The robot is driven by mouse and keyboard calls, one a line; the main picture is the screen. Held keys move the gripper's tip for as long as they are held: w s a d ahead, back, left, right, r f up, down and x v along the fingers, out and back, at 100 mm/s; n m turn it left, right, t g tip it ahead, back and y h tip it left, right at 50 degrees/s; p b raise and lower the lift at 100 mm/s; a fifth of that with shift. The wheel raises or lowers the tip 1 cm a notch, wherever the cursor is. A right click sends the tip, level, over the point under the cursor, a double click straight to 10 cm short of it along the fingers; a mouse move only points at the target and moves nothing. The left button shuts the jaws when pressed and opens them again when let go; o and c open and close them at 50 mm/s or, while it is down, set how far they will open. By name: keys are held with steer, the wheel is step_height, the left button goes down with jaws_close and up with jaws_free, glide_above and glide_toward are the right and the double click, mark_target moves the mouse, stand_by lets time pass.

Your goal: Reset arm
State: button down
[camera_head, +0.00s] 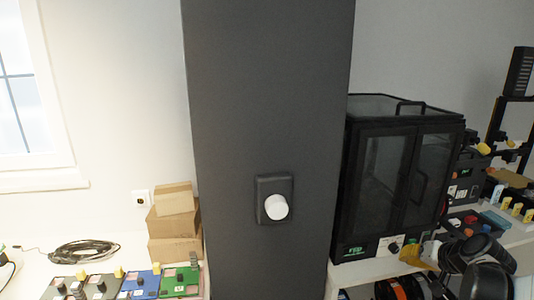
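Dark, rounded parts that look like my arm (487,252) show at the lower right corner, in front of the shelf and worktop. The end of the arm points left, towards a small orange-yellow patch (425,252). I cannot tell whether that patch is held, touched or only behind the arm. The fingers of my gripper cannot be made out clearly, so its opening does not show.
A black glass-doored cabinet (388,178) stands on the right worktop, close to the arm. Dark spools (390,290) sit below. A tall dark column fills the middle. Cartons (174,225), a coiled cable (84,251) and coloured boards (180,281) lie left.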

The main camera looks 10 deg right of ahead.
steer(key=s+a+r+n+g, duration=0.1)
steer(key=s+a+r, duration=0.2)
steer(key=a, duration=0.5)
steer(key=s+a+r+n, duration=0.2)
steer(key=a, duration=0.5)
steer(key=s+a+n+g, duration=0.1)
steer(key=s+a+n, duration=0.2)
steer(key=s+a, duration=0.8)
steer(key=shift+s+r, duration=0.4)
steer(key=shift+s, duration=0.85)
